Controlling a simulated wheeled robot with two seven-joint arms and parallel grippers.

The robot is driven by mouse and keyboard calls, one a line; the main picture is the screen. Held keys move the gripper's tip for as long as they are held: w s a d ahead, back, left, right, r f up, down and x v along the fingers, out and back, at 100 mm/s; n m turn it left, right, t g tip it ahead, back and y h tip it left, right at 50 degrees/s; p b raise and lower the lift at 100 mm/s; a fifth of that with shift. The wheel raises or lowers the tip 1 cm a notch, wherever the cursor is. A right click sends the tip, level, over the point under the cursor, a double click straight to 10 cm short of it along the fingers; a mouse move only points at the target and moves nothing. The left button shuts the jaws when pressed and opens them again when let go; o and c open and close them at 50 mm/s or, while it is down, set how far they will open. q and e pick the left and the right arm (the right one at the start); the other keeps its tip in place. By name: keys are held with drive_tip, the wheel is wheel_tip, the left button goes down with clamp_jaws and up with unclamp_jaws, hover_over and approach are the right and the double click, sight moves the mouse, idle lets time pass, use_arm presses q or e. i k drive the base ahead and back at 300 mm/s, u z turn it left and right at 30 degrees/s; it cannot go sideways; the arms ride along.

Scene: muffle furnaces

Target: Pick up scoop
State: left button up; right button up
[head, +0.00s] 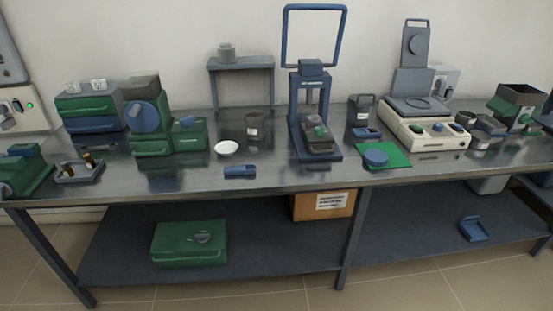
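No object can be surely told as the scoop at this size. A small blue open-topped piece (473,229), shaped somewhat like a scoop or tray, lies on the lower shelf at the right. A small blue block-like item (240,172) lies near the table's front edge, left of centre. Another small blue item (367,133) lies behind a round blue piece (376,158) on a green mat (399,157). Neither of my grippers is in view.
A long metal table (300,178) carries a blue press-like stand (310,110), a cream device (425,128), green equipment (152,140) and a white dish (227,148). A green case (189,243) and a cardboard box (323,205) sit on the lower shelf.

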sight(247, 168)
drive_tip(key=z, duration=0.4)
drive_tip(key=i, duration=1.15)
drive_tip(key=u, duration=0.65)
